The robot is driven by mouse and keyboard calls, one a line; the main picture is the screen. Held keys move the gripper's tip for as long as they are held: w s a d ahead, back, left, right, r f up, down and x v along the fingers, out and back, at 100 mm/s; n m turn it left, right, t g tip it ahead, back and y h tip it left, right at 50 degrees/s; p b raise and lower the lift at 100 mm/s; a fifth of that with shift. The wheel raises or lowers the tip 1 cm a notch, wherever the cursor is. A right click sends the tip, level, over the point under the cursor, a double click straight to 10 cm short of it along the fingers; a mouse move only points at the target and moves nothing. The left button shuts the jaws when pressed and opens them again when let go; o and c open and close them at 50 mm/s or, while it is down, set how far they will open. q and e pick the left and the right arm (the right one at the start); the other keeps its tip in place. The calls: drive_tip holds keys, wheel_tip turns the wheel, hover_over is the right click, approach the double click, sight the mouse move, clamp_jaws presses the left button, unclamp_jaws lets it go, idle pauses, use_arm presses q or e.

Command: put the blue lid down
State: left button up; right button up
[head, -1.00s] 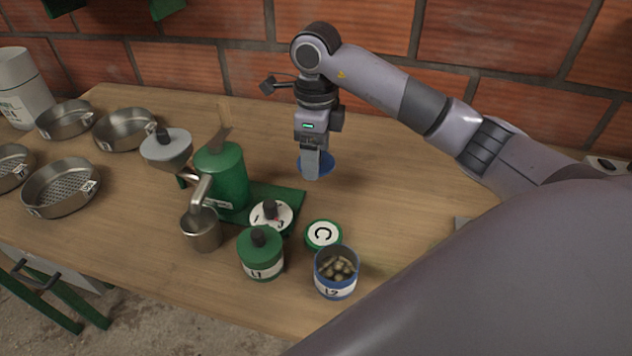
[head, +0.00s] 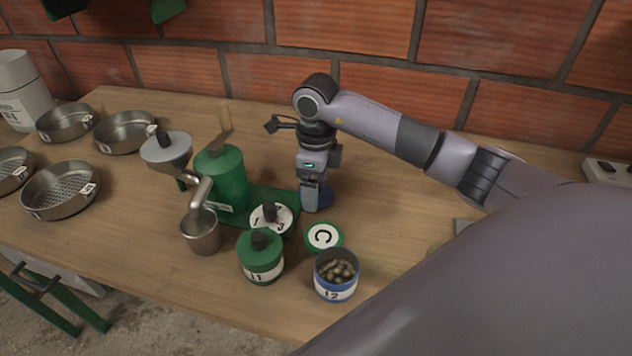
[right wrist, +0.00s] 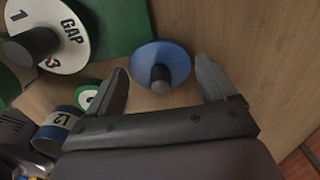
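The blue lid (right wrist: 176,57) has a dark knob and appears to lie flat on the wooden table, beside the green base of the pulper. In the head view the blue lid (head: 326,195) is partly hidden behind my right gripper (head: 311,208). In the right wrist view my right gripper (right wrist: 162,68) is open, with its two fingers apart on either side of the lid and a gap to the knob. My left gripper is not in view.
An open blue canister (head: 336,289) with small pieces inside stands at the front. Next to it are a lidded green canister (head: 261,262) and a green disc marked C (head: 323,237). The green pulper (head: 222,178) stands left.

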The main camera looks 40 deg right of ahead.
drive_tip(key=shift+o, duration=0.6)
drive_tip(key=shift+r, duration=0.1)
wheel_tip(320, 180, up, 12)
idle(0.6)
